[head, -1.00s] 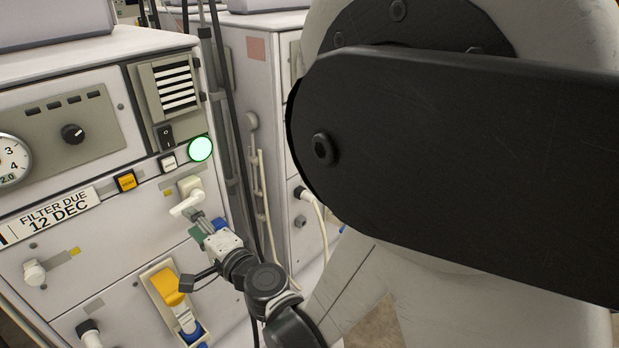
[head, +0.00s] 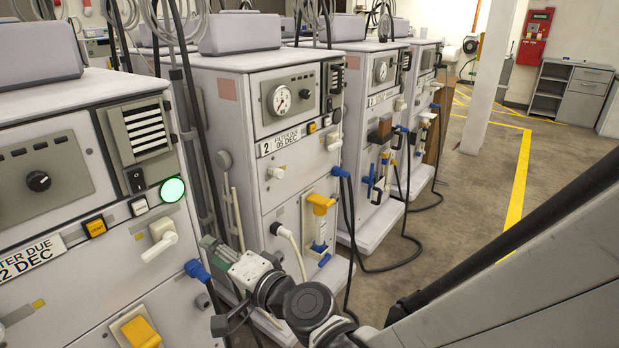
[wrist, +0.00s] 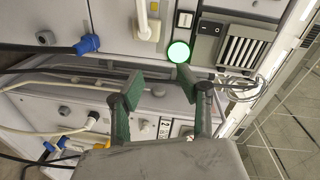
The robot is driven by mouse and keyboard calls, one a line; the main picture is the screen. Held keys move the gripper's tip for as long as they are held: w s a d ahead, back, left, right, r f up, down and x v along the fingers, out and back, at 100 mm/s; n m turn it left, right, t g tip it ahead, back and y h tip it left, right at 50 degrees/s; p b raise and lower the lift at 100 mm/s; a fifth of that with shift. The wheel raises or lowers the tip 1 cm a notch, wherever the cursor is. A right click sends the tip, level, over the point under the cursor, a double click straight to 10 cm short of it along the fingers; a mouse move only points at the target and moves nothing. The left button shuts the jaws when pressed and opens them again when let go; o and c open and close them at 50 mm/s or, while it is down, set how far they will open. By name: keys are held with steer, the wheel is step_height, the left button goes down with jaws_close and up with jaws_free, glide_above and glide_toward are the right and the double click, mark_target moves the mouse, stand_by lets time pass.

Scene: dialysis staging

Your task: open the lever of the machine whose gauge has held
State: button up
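The near machine (head: 75,215) stands at the left with a lit green lamp (head: 172,190) and a "12 DEC" label. Its gauge is out of the head view. Its white lever (head: 160,241) points down and left below the lamp; it also shows at the top of the wrist view (wrist: 147,27). My gripper (head: 215,248) is right of and below this lever, apart from it, by the machine's right edge. The wrist view shows its green-padded fingers (wrist: 163,76) apart with nothing between them. Machine 2 (head: 240,170) has a round gauge (head: 280,100) and a white lever (head: 333,140).
A third machine (head: 365,130) with a gauge (head: 381,71) stands farther back. Blue connectors (head: 197,270) and hanging hoses lie close to my gripper. A yellow-topped holder (head: 138,330) is low on the near machine. Open floor (head: 480,180) lies to the right.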

steer(key=w+d+r+n+h+p, duration=0.1)
steer(key=d+r+n+h+p, duration=0.1)
steer(key=d, duration=0.9)
steer(key=shift+w+r+n+h+p, duration=0.25)
steer(key=shift+r+n+h, duration=0.3)
steer(key=shift+r, duration=0.65)
steer(key=shift+d, duration=0.1)
